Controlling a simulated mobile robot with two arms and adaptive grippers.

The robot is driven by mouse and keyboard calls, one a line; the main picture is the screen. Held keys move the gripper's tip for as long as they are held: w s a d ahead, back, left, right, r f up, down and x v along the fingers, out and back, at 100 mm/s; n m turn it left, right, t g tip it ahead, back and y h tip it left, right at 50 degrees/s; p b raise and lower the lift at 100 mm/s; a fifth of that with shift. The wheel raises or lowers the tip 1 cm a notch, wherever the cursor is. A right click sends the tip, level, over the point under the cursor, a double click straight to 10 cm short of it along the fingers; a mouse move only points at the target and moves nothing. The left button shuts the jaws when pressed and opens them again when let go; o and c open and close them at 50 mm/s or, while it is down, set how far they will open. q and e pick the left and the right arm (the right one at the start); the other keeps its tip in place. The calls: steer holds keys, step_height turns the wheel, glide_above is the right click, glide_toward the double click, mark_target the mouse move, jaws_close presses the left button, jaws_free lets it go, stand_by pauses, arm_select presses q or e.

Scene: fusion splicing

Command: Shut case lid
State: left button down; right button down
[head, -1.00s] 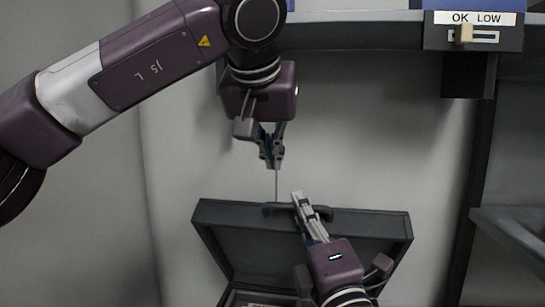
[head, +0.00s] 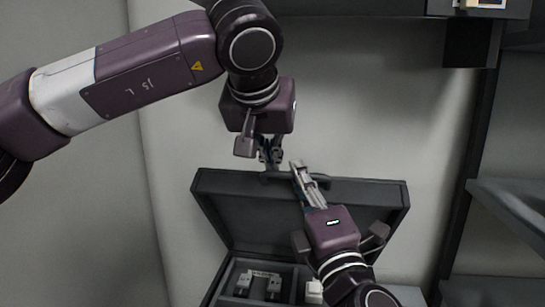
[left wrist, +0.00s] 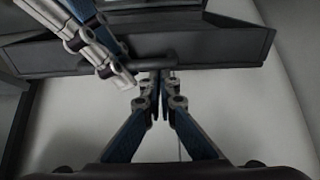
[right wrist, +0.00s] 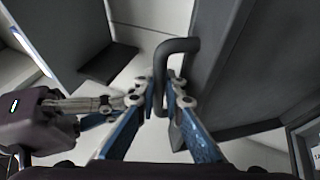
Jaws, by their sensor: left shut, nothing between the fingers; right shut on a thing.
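The dark case stands open, its lid (head: 250,215) raised and leaning back. The lid's handle (head: 345,182) is on its upper edge. My right gripper (head: 297,168) is shut on the handle; the right wrist view shows the handle (right wrist: 182,46) running between the fingertips (right wrist: 163,95). My left gripper (head: 270,158) is shut and empty, pointing down at the lid's top edge near the handle's left end. In the left wrist view its fingertips (left wrist: 155,82) are close to the handle (left wrist: 150,56); I cannot tell whether they touch.
The case's lower part holds a grey bracket-like item (head: 262,275) and a small white item (head: 314,290). A grey shelf (head: 515,205) stands at the right. A pale wall (head: 370,110) is behind the lid. The two grippers are very close together.

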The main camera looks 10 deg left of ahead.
arm_select(q)
steer(key=shift+s+d+f, duration=0.15)
steer(key=shift+s+f, duration=0.2)
steer(key=shift+s, duration=0.2)
steer(key=shift+s+d+f, duration=0.1)
steer(key=shift+s+f, duration=0.25)
steer(key=shift+s, duration=0.2)
arm_select(e)
steer(key=shift+w+d, duration=0.15)
steer(key=shift+d, duration=0.15)
arm_select(q)
steer(key=shift+a, duration=0.15)
arm_select(e)
steer(key=shift+r, duration=0.15)
steer(key=c, duration=2.3)
jaws_free()
steer(key=shift+a, duration=0.1)
steer(key=shift+c, duration=0.2)
arm_select(q)
steer(key=shift+a, duration=0.1)
arm_select(e)
steer(key=shift+o, duration=0.2)
steer(key=shift+a, duration=0.15)
arm_select(q)
steer(key=shift+r, duration=0.1)
arm_select(e)
steer(key=shift+s, duration=0.2)
